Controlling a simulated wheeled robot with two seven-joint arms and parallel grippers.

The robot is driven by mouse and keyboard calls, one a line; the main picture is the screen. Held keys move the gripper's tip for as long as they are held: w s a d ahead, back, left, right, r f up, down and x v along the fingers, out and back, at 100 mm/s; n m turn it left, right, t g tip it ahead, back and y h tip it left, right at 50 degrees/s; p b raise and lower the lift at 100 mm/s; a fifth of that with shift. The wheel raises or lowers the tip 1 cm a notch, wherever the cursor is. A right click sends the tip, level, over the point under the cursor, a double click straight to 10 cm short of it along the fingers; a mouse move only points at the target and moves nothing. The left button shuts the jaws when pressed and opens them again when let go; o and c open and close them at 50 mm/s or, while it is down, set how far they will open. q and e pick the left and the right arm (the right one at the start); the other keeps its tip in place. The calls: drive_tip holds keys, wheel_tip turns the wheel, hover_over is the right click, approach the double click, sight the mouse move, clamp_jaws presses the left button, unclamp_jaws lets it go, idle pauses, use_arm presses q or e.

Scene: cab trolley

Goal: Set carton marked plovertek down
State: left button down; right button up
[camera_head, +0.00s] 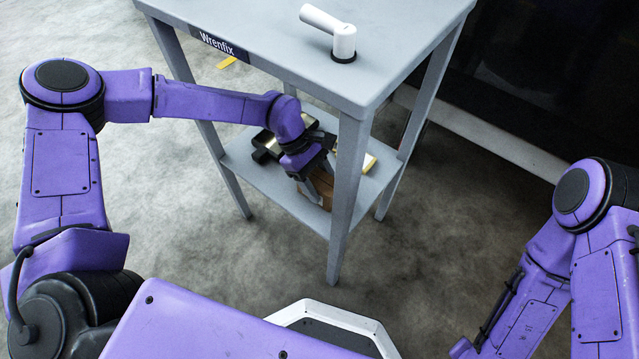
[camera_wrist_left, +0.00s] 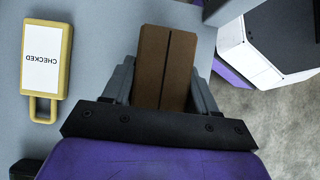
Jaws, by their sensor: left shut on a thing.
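A brown carton (camera_head: 323,186) is at the lower shelf of the grey trolley, partly hidden by my left gripper and a trolley leg. In the left wrist view the carton (camera_wrist_left: 165,68) shows a dark line down its top face, and no plovertek mark is visible. My left gripper (camera_head: 316,191) is shut on the carton, one finger on each side of it, as the left wrist view (camera_wrist_left: 163,95) also shows. I cannot tell whether the carton touches the shelf (camera_head: 238,160). My right gripper is out of view; only part of that arm shows at the right.
The trolley top (camera_head: 285,35), marked Wrenfix, carries a white handheld device (camera_head: 343,40). On the lower shelf lies a yellow tag (camera_wrist_left: 46,70) reading CHECKED. Dark items (camera_head: 268,143) sit behind my left wrist. Trolley legs stand close to my left gripper.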

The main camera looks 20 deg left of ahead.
use_arm(q)
drive_tip(key=shift+c, duration=1.6)
unclamp_jaws()
drive_tip(key=shift+r, duration=0.35)
drive_tip(key=p+v, duration=0.3)
drive_tip(key=v, duration=0.8)
drive_tip(key=shift+a+r, duration=0.25)
